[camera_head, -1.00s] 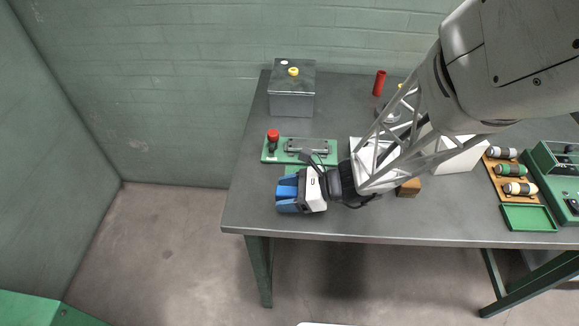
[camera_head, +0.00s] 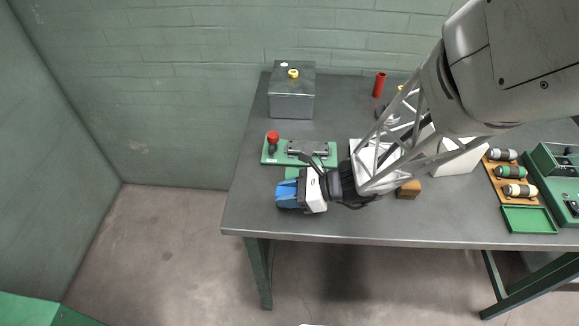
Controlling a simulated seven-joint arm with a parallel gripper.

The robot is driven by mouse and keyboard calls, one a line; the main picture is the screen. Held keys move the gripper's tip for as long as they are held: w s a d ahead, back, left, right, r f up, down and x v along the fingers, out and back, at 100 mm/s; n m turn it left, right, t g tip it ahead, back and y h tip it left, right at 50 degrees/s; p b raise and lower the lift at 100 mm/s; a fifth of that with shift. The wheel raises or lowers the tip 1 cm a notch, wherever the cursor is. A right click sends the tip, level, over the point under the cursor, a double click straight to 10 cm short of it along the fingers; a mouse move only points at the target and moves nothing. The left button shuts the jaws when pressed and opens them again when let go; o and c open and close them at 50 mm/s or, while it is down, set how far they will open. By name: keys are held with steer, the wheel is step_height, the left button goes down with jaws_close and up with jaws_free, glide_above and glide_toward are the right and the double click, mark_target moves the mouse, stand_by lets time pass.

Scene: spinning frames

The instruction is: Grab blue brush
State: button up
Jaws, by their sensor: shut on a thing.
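My gripper (camera_head: 284,194) has blue fingers and a white and black body. It is low over the front left part of the table, in front of the green base plate. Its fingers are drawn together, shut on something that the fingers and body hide. I cannot make out a blue brush apart from the blue fingers.
A green plate (camera_head: 327,160) with a red knob (camera_head: 272,137) lies just behind my gripper. A grey box (camera_head: 291,104) stands at the back left, and a red cylinder (camera_head: 379,84) further right. A brown block (camera_head: 409,190) and an orange tray (camera_head: 493,178) are to the right. The table's front edge (camera_head: 330,238) is close.

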mark_target(288, 189)
steer(key=shift+r, duration=0.75)
steer(key=shift+s+d+r, duration=0.1)
steer(key=shift+s+r, duration=0.1)
steer(key=shift+r, duration=0.2)
steer(key=shift+s+d+r, duration=0.1)
steer(key=shift+s+r, duration=0.05)
steer(key=shift+r, duration=0.25)
steer(key=s+d+r, duration=0.1)
steer(key=s+d, duration=0.6)
steer(key=s, duration=0.6)
steer(key=shift+s+d+r, duration=0.15)
steer(key=shift+s, duration=0.05)
